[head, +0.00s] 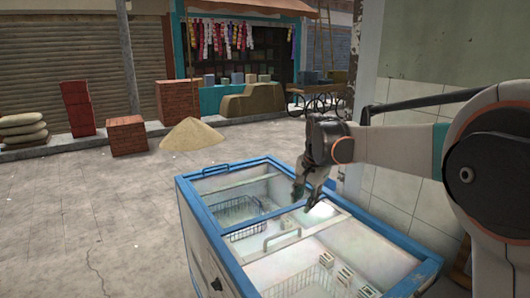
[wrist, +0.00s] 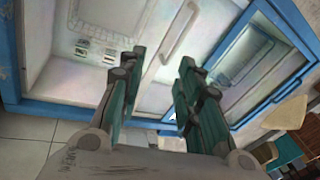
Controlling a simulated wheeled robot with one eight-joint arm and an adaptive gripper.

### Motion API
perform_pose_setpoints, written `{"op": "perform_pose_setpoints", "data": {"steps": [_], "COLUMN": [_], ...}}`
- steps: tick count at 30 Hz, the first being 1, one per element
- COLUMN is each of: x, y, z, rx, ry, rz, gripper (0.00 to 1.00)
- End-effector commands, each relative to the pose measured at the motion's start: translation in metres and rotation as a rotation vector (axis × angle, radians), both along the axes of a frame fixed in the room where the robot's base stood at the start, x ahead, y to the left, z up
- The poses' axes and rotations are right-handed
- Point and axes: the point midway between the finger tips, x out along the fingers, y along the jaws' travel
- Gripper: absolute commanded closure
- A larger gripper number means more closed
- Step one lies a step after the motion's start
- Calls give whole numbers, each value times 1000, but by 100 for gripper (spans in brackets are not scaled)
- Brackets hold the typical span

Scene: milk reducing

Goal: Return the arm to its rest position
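My gripper (head: 302,197) is above the chest freezer (head: 222,248), near its back right side, pointing down. In the wrist view my gripper (wrist: 160,75) has its two fingers spread apart, with nothing between them. The freezer has a blue rim and glass sliding lids. Inside it, small milk cartons (head: 344,276) stand in the near compartment, beside and in a wire basket.
A tiled wall (head: 400,200) stands close on the right, beside my arm. A sand pile (head: 191,134), brick stacks (head: 127,135) and sacks (head: 22,130) lie across the paving. The paved floor left of the freezer is clear.

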Motion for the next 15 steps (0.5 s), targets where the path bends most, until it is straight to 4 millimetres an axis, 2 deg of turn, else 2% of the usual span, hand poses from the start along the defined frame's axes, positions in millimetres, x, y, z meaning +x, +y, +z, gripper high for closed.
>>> {"op": "perform_pose_setpoints", "data": {"steps": [1, 6, 15], "x": [-16, -67, -160], "y": [-5, -18, -40], "z": [9, 30, 45], "rx": [-10, -52, -141], "ry": [-16, -72, -168], "rz": [25, 126, 300], "gripper": [68, 68, 68]}}
